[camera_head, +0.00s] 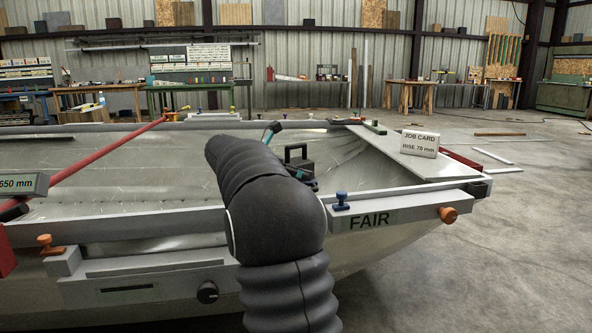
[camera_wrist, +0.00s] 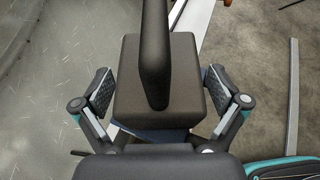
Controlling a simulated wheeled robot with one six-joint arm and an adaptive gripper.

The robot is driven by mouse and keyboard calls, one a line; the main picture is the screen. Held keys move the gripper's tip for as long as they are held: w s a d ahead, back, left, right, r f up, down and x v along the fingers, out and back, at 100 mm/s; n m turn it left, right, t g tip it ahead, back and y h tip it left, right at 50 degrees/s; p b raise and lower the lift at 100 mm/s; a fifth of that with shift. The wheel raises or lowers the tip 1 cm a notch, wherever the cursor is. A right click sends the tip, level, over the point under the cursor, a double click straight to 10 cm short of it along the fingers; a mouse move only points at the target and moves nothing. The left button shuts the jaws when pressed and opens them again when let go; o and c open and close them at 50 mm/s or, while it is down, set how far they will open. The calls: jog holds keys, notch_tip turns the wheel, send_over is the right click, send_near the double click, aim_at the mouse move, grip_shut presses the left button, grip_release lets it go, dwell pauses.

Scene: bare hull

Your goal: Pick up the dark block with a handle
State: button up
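The dark block with a handle (camera_wrist: 135,85) fills the middle of the wrist view, its bar handle rising toward the camera. In the head view the block (camera_head: 299,166) shows just right of my arm, partly hidden by it, near the hull's near rim. My gripper (camera_wrist: 160,90) is open, with one finger pad on each side of the block. A narrow gap seems to show at each pad. In the head view my arm hides most of the gripper. What the block rests on is mostly hidden.
The grey rail marked FAIR (camera_head: 400,209) runs along the near rim, with a blue knob (camera_head: 341,201) and an orange knob (camera_head: 448,215). A job card (camera_head: 420,144) stands on a pale board to the right. A red bar (camera_head: 110,150) crosses the hull at left.

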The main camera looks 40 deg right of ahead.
jog(key=c, duration=1.6)
jog(key=shift+r, duration=0.15)
grip_shut()
jog(key=shift+r, duration=0.1)
